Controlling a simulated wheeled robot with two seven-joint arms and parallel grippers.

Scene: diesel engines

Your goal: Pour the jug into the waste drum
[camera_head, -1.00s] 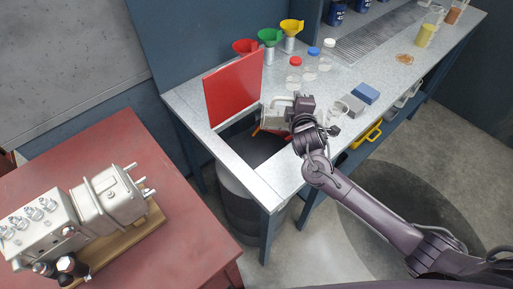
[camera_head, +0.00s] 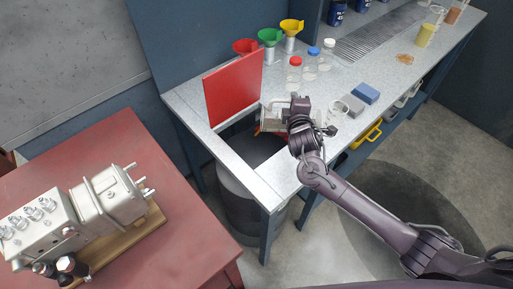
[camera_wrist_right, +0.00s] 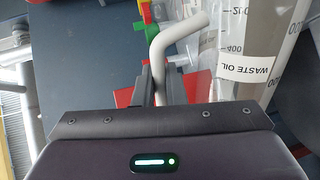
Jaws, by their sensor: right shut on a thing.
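The jug (camera_head: 272,118) is clear with a pale handle, and it is tilted over on its side above the opening in the bench top. In the right wrist view the jug (camera_wrist_right: 272,40) shows a scale and a "WASTE OIL" label turned upside down. My right gripper (camera_head: 291,121) is shut on the jug's handle (camera_wrist_right: 180,32); its fingers (camera_wrist_right: 152,88) also show there. The grey waste drum (camera_head: 240,207) stands under the bench below the opening. What is inside the jug and drum cannot be made out. My left gripper is not in view.
A red panel (camera_head: 234,87) stands upright at the opening's left edge. Colored funnels (camera_head: 270,38) and capped bottles (camera_head: 294,72) stand behind. A blue block (camera_head: 366,93) lies to the right. An engine part (camera_head: 105,200) sits on the red table (camera_head: 190,240).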

